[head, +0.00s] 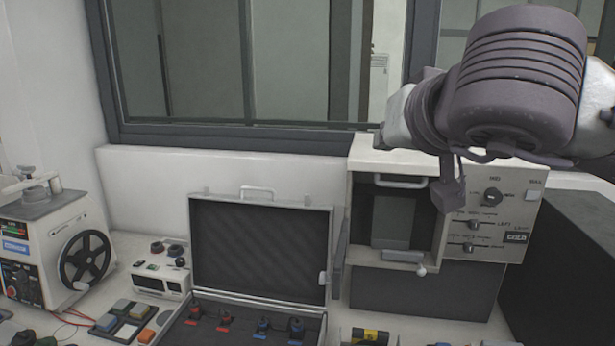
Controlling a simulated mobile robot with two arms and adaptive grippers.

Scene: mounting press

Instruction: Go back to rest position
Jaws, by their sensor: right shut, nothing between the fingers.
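My right gripper (449,194) hangs at the upper right, at the end of my thick grey and white arm. Its dark fingers are shut and empty. It shows in front of the upper part of a cream machine (515,215) with a dark recessed front, a handle and a knob panel, and hides part of it. I cannot tell how far apart the gripper and the machine are. My left gripper is not in view.
An open black case (262,243) with several red and blue-topped pieces stands in the middle. A machine with a handwheel (85,259) is at the left, near a small white device (160,279) and a switch block (122,318). A window is behind.

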